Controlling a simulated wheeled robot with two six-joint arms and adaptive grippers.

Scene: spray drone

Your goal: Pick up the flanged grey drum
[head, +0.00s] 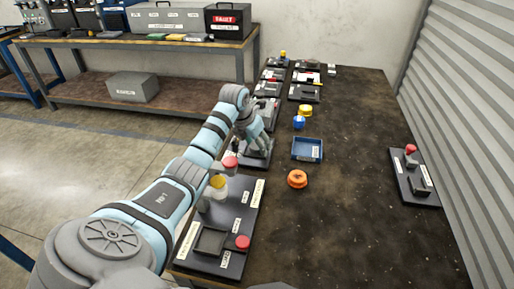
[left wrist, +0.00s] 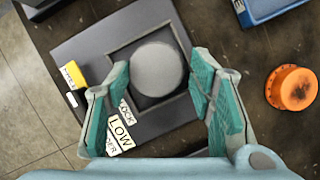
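A round grey drum top (left wrist: 158,69) sits in the square recess of a dark grey plate (left wrist: 85,45) in the left wrist view. I see it from above, so its flange cannot be made out. My left gripper (left wrist: 161,72) is open, with its teal-padded fingers on either side of the drum's near part and gaps to it. In the head view my left gripper (head: 263,143) is low over a board (head: 257,160) at the table's left edge, and it hides the drum there. My right gripper is not in view.
An orange flanged drum (head: 297,179) and a blue tray (head: 307,149) stand to the right. A board with red and yellow knobs (head: 215,245) is nearer. Blue (head: 299,122) and yellow (head: 305,110) pieces stand farther back. The table's right-middle is clear.

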